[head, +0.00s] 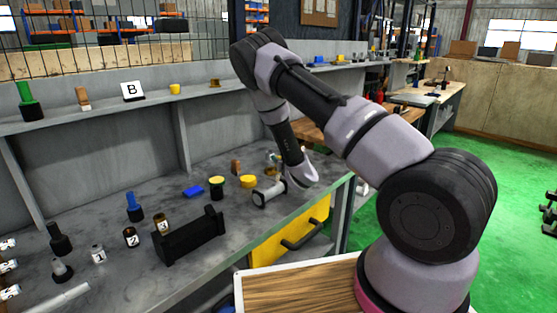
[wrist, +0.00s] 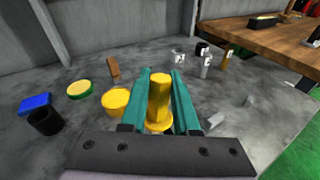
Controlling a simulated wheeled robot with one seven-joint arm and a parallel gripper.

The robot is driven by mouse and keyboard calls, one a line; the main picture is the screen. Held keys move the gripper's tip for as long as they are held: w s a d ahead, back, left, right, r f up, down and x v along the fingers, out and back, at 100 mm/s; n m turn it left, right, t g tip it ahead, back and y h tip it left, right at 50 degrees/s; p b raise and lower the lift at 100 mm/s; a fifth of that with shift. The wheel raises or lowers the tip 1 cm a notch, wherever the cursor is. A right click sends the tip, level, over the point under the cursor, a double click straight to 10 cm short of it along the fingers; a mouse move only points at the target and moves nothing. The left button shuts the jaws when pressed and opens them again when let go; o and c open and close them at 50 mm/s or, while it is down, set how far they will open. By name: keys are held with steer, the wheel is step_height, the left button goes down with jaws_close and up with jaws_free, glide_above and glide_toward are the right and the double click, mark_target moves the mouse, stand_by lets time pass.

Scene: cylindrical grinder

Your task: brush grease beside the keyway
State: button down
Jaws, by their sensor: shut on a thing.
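My gripper (wrist: 161,75) has its two teal fingers shut on a yellow faceted handle (wrist: 159,92) with a wider round yellow part at its near end. I see no bristles, so I cannot tell if it is the brush. In the head view the arm reaches down over the right part of the bench, and the fingers are hard to make out there. A grey cylinder with dark ends (head: 268,193) lies on the bench just left of the wrist. I cannot make out a keyway. A yellow disc-like thing (wrist: 116,101) and a green-rimmed yellow one (wrist: 78,90) stand left of the gripper.
A blue block (wrist: 35,103) and a black cup (wrist: 45,121) are at the left. A brown block (wrist: 113,68) stands behind. Small numbered pieces (wrist: 178,56) stand to the right. A black cradle (head: 190,238) and several numbered parts fill the bench's left. A wooden bench (wrist: 275,35) lies beyond.

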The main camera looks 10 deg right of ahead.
steer(key=shift+f, duration=0.35)
steer(key=shift+w, duration=0.1)
stand_by(0.4)
steer(key=shift+w+a, duration=0.15)
steer(key=shift+a, duration=0.05)
steer(key=shift+s+d+f, duration=0.2)
steer(key=shift+s+d, duration=0.2)
steer(key=shift+s, duration=0.1)
steer(key=shift+a, duration=0.1)
steer(key=shift+w+a, duration=0.3)
steer(key=shift+w, duration=0.15)
